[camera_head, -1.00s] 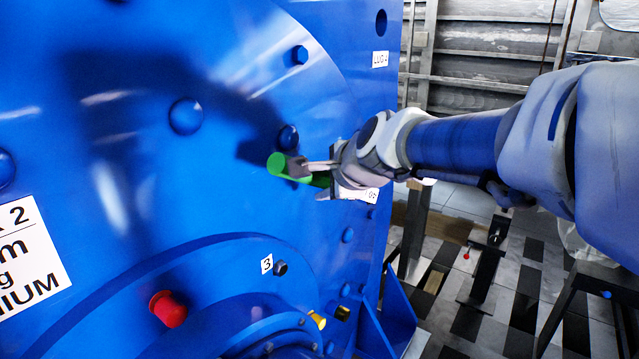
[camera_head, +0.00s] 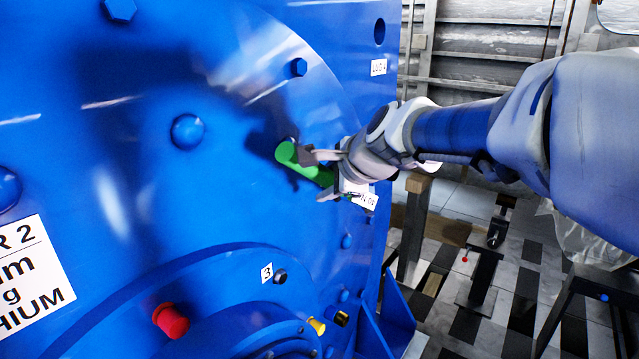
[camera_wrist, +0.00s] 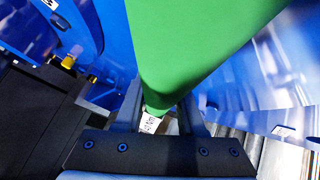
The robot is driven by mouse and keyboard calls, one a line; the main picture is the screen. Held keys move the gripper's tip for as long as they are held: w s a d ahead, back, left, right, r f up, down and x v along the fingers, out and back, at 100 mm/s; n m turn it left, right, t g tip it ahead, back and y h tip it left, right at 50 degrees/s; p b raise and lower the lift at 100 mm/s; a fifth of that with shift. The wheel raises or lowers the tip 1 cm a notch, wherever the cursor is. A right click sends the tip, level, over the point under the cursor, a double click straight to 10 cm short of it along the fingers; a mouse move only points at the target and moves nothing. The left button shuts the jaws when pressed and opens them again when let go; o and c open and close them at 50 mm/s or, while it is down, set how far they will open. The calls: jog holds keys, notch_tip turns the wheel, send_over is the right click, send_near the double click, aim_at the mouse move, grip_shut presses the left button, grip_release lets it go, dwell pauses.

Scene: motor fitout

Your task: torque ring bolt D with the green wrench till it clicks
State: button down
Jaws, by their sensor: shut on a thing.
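The green wrench (camera_head: 310,166) is held in my gripper (camera_head: 324,174), close in front of the blue motor face (camera_head: 240,130). Its rounded green end points left toward the face. In the wrist view the green wrench (camera_wrist: 195,45) fills the top centre, between the jaws of my gripper (camera_wrist: 160,122). A bolt right behind the wrench is mostly hidden in the head view. Whether the wrench touches it I cannot tell. No letter D is readable. Other ring bolts (camera_head: 298,67) (camera_head: 187,131) show on the face.
A red knob (camera_head: 170,320), a yellow plug (camera_head: 317,326) and a tag "3" (camera_head: 266,272) sit low on the motor. A white label (camera_head: 30,265) is at left. A tag reading "LUG" (camera_head: 378,67) is at upper right. Stands and a tiled floor lie at right.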

jog(key=shift+w+d+r+m+g+p, duration=0.15)
jog(key=shift+w+d+r+p, duration=0.1)
jog(key=shift+r+p, duration=0.3)
jog(key=shift+w+d+r+m+g+p, duration=0.15)
jog(key=shift+w+r+p, duration=0.1)
jog(key=shift+r+p, duration=0.25)
jog(key=shift+w+d+r+g+y+p, duration=0.3)
jog(key=shift+w+r+g+y+p, duration=0.15)
jog(key=shift+p, duration=0.7)
jog(key=shift+w+d+r+m+p, duration=0.1)
jog(key=shift+w+r+m+p, duration=0.15)
jog(key=shift+p, duration=0.2)
jog(key=shift+w+d+r+m+g+y+p, duration=0.45)
jog(key=shift+w+d+r+g+p, duration=0.15)
jog(key=shift+p, duration=1.35)
jog(key=shift+f, duration=0.1)
jog(key=shift+s+a+f+n+t+h+b, duration=0.45)
jog(key=shift+s+a+f+b, duration=0.2)
jog(key=shift+b, duration=1.05)
